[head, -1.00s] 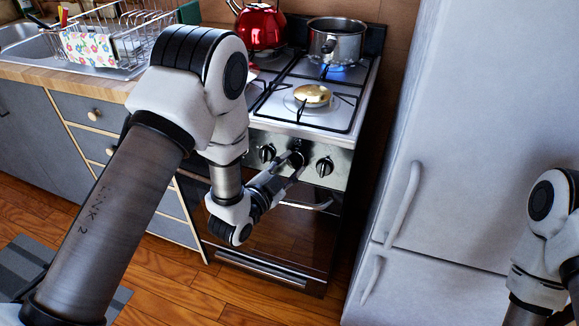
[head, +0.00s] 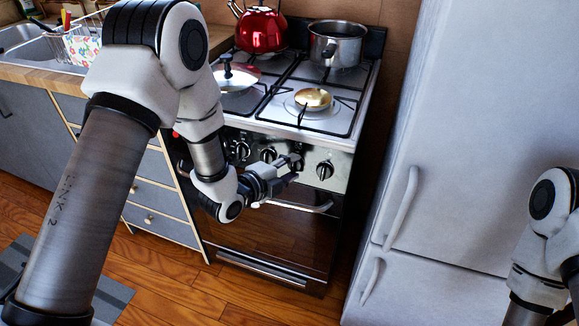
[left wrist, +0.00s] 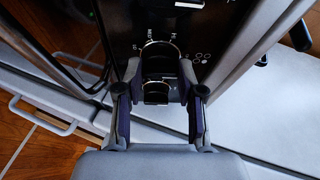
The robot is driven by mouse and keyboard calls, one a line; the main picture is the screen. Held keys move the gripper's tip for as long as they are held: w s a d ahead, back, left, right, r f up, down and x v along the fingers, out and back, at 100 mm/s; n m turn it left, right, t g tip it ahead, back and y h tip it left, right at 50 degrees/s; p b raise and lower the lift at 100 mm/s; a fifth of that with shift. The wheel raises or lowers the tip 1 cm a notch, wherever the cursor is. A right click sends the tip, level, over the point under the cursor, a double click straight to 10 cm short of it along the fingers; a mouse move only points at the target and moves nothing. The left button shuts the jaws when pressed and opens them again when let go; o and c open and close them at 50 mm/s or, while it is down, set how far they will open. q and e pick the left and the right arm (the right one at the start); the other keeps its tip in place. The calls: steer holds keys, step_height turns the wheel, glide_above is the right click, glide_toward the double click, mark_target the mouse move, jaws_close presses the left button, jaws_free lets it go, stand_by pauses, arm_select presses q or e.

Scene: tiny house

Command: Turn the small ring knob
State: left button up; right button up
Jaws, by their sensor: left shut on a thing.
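The stove's front panel (head: 345,178) carries a row of dark knobs. My left gripper (head: 293,163) is at the knob left of the rightmost one (head: 325,170), and its fingers mostly cover it in the head view. In the left wrist view the dark, silver-rimmed knob (left wrist: 158,62) sits between the fingertips of my left gripper (left wrist: 159,78), with white markings around it. The gripper is shut on this knob. A steel pot (head: 338,45) stands on the back right burner, with no flame visible under it. My right arm shows at the right edge; its gripper is out of view.
A red kettle (head: 262,28) and a lidded pan (head: 236,75) stand on the stove. The front right burner (head: 313,99) is bare. The oven handle (head: 305,207) runs just below the knobs. A white fridge (head: 480,130) stands to the right, and a counter with a sink to the left.

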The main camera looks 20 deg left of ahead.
arm_select(q)
steer(key=shift+m+g, duration=0.3)
steer(key=o, duration=1.1)
steer(key=shift+o, duration=0.2)
steer(key=v, duration=0.7)
steer(key=shift+s, duration=0.25)
